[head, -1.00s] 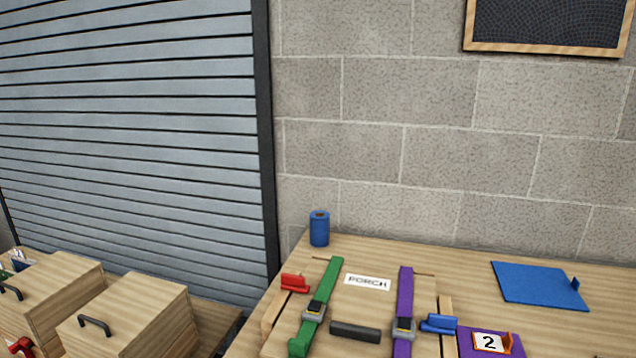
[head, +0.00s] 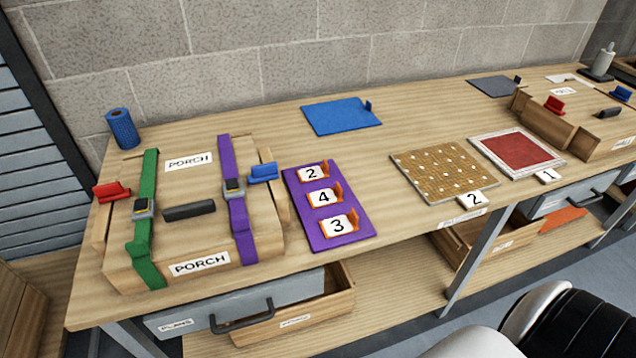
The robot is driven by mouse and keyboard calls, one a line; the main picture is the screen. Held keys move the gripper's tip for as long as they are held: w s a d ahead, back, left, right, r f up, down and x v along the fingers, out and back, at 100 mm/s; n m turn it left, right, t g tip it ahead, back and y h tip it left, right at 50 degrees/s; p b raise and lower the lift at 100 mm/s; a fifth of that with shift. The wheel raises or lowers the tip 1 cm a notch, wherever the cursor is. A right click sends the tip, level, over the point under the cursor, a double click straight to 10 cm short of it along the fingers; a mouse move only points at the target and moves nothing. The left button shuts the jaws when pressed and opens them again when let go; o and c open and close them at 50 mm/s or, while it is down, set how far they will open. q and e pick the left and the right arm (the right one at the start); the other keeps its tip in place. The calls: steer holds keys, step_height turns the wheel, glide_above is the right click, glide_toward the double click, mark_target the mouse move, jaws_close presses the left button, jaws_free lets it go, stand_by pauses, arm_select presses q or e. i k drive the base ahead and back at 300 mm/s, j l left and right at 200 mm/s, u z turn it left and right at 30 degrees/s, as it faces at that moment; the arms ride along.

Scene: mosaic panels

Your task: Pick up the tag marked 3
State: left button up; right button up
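The tag marked 3 (head: 339,225) is a white card with an orange upright tab. It lies on the purple mat (head: 354,237), nearest the table's front edge. The tag marked 4 (head: 322,196) lies behind it, and the tag marked 2 (head: 311,173) is farthest back on the same mat. Neither gripper shows in the head view. A white and black part of what looks like my own body is at the lower right.
A wooden PORCH case (head: 188,222) with green and purple straps stands left of the mat. A blue mat (head: 341,116) lies behind. A dotted panel (head: 445,170) and a red panel (head: 516,152) lie to the right. An open drawer (head: 300,312) juts out below the table.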

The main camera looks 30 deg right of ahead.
mark_target(343, 224)
steer(key=z, duration=1.2)
